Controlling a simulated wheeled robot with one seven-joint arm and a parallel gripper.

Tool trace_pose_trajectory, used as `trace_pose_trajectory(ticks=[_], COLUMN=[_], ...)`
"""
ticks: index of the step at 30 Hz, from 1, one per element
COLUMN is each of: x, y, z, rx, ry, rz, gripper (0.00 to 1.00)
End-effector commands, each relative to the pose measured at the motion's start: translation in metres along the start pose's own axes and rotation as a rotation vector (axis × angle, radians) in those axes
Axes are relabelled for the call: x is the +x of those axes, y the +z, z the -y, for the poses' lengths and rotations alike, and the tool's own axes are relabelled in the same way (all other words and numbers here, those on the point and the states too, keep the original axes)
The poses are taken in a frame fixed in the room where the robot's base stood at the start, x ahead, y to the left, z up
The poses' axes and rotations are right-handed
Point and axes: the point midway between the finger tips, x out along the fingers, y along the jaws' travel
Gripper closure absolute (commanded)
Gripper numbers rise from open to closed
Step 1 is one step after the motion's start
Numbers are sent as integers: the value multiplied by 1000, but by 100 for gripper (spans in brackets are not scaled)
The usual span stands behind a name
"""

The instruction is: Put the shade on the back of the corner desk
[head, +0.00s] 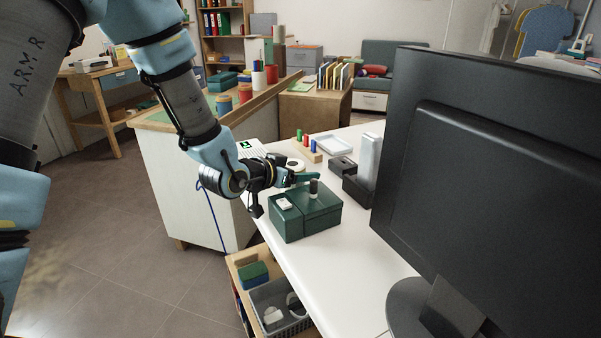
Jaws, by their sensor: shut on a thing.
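My gripper (308,181) is at the end of the arm, above the dark green box (306,218) on the white corner desk (345,270). Its teal fingers are shut on a small dark cylinder with a pale lower part (314,190), which I take to be the shade. The cylinder is upright, low over the box lid; I cannot tell whether it touches the lid. The fingers partly hide its top.
A large black monitor (500,170) hides much of the desk's right side. Black holders (356,188), a pale upright block (369,160), a white tray (333,145) and coloured pegs stand behind the box. The desk's front left is clear.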

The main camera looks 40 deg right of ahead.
Motion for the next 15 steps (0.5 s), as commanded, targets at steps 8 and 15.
trace_pose_trajectory(ticks=[8,15], x=[1,1], y=[1,3], z=[0,0], rx=[1,0], ry=[0,0], rz=[-1,-1], gripper=[91,19])
